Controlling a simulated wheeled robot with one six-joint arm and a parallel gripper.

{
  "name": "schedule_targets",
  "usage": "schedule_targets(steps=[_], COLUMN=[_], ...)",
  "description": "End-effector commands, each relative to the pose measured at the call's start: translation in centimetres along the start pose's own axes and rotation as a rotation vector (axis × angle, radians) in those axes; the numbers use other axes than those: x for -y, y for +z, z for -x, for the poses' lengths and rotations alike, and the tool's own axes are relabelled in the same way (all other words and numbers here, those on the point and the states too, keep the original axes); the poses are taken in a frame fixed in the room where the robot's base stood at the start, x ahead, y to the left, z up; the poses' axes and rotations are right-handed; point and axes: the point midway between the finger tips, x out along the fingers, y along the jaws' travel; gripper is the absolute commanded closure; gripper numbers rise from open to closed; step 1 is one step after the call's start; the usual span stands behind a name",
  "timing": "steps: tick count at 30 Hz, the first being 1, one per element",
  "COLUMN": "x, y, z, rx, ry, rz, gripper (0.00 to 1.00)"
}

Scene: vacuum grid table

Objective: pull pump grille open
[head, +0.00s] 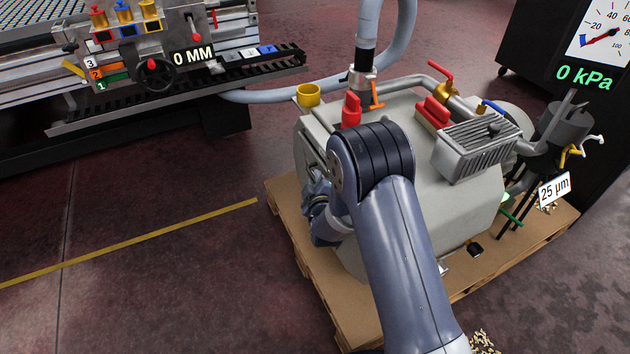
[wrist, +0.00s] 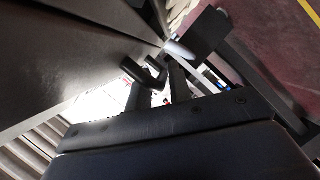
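The pump (head: 455,215) is a large grey housing on a wooden pallet. In the head view, its left face shows only as a narrow edge (head: 312,145), and my arm covers much of it. Pale slats, which look like the grille (wrist: 28,150), show at the lower left of the wrist view. My gripper (wrist: 157,82) is close against this side of the pump. Two dark round pegs stand by its fingers. I cannot tell whether the fingers hold anything; in the head view the fingertips are hidden behind my arm.
A finned metal box (head: 478,148) and red-handled valves sit on top of the pump. A grey hose (head: 290,95) runs left to the grid table (head: 215,75). A gauge cabinet (head: 598,130) stands at right. The floor left of the pallet (head: 310,270) is clear.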

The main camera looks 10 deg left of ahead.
Motion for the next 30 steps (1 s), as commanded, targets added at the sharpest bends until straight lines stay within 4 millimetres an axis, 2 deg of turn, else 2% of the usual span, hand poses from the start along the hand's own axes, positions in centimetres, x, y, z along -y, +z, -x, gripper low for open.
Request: schedule_targets(steps=[4, 13, 20, 30], x=[0.02, -0.02, -0.01, 0.01], y=[0.02, -0.01, -0.01, 0.01], z=[-0.89, -1.04, -1.02, -1.01], rx=[0.0, 0.0, 0.0, 0.0], ry=[0.0, 0.0, -0.001, -0.001], rz=[0.001, 0.001, 0.001, 0.0], gripper=[0.8, 0.8, 0.99, 1.0])
